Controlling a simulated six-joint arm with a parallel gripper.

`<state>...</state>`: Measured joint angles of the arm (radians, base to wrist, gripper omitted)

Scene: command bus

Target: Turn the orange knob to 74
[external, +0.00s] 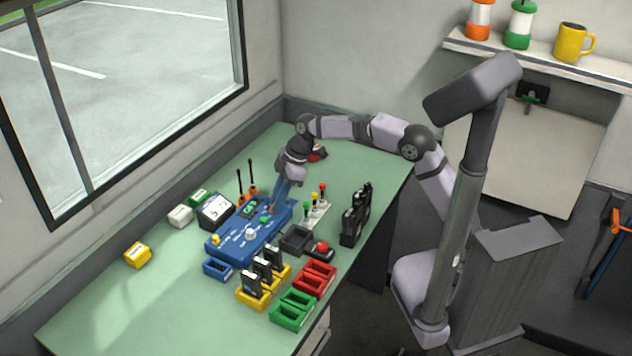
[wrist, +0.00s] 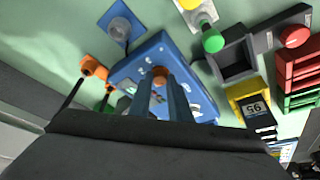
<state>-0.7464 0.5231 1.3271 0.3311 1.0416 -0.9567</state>
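The orange knob (wrist: 160,75) sits on the blue panel (wrist: 180,51). In the external view the blue panel (external: 236,247) lies on the green desk, and the knob (external: 272,208) is small and partly hidden by my gripper. My gripper (external: 276,205) points down at the panel's far end. In the wrist view the two blue fingers of my gripper (wrist: 160,80) stand apart, one on each side of the knob. I cannot see whether they touch it. A small dark display (external: 250,206) with green digits is on the panel; its number is too small to read.
A white knob (external: 250,233) and a yellow knob (external: 216,239) stand elsewhere on the panel. A tablet (external: 215,209) and orange-based antennas (external: 252,190) stand behind it. A board of coloured levers (external: 315,208), black devices (external: 354,222) and coloured trays (external: 293,309) lie nearby. The left desk is mostly clear.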

